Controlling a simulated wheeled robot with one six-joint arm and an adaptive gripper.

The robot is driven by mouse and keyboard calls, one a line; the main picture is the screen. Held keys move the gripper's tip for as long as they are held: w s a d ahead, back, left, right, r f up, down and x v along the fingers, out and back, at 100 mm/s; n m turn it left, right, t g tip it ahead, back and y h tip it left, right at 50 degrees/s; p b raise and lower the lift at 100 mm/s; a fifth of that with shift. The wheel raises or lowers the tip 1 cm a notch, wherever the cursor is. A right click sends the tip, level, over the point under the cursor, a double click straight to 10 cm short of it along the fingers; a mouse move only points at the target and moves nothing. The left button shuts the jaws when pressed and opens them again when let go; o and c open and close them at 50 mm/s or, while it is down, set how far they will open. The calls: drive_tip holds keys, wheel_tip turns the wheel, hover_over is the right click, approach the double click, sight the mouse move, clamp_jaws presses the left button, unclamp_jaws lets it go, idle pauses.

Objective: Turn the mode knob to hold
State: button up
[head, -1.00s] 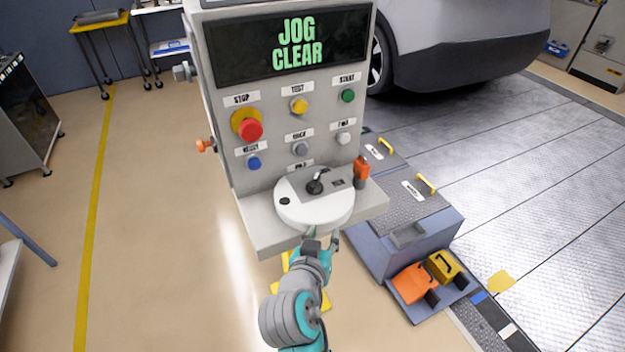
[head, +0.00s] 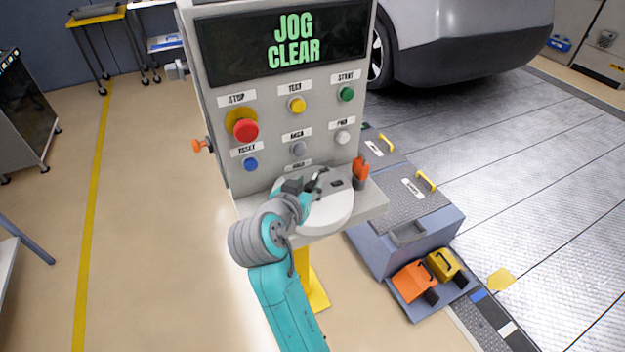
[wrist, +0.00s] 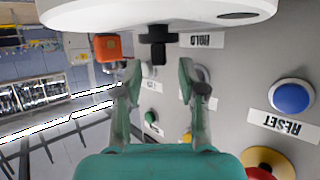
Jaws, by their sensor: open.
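The mode knob (wrist: 157,42) is black and stands out from the white round dial (wrist: 85,12) in the wrist view. In the head view the dial (head: 335,210) sits on the console's ledge, partly covered by my gripper (head: 312,186), and I cannot tell knob from fingers there. In the wrist view my gripper (wrist: 160,74) is open and empty, its fingertips apart on either side of the knob's line, with the knob just past them. The HOLD label (wrist: 203,40) is on the panel beside the knob.
The console screen (head: 290,45) reads JOG CLEAR. A red stop button (head: 245,130), a blue reset button (head: 250,164) and several others are on the panel above the dial. An orange-handled item (head: 361,170) stands at the ledge's right.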

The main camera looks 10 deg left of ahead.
sight(312, 181)
drive_tip(key=shift+x, duration=1.85)
clamp_jaws()
